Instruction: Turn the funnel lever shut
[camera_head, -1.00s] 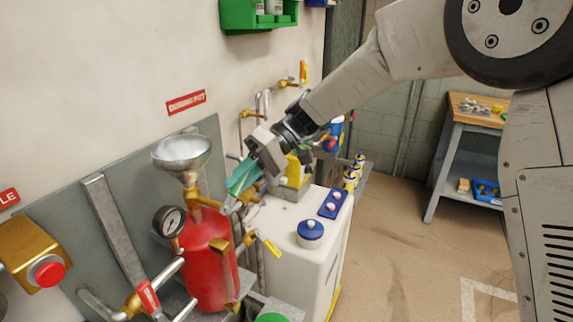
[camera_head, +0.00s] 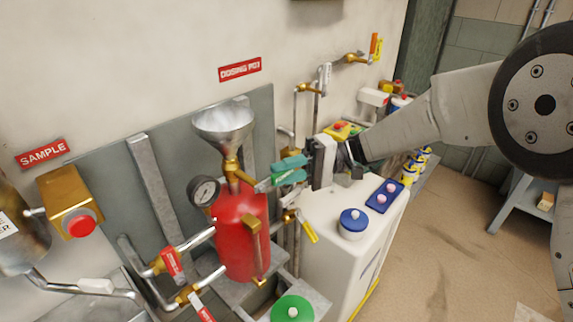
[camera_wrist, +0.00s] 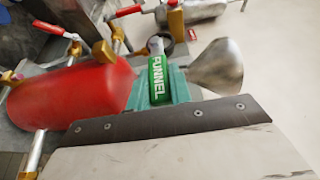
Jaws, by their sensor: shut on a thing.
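The funnel lever (camera_wrist: 157,78) is a green handle with white FUNNEL lettering. In the wrist view it lies between my teal fingers. My gripper (camera_head: 288,170) is shut on it, just right of the brass valve (camera_head: 231,168) under the funnel. The steel funnel (camera_head: 224,122) stands upright over the red dosing pot (camera_head: 240,238); it also shows in the wrist view (camera_wrist: 217,68), as does the red pot (camera_wrist: 70,98). My fingers hide most of the lever in the head view.
A pressure gauge (camera_head: 204,191) sits left of the valve. A yellow-handled lever (camera_head: 308,228) hangs below my gripper. Red-handled levers (camera_head: 172,262) are on the lower left pipes. Open floor lies further right.

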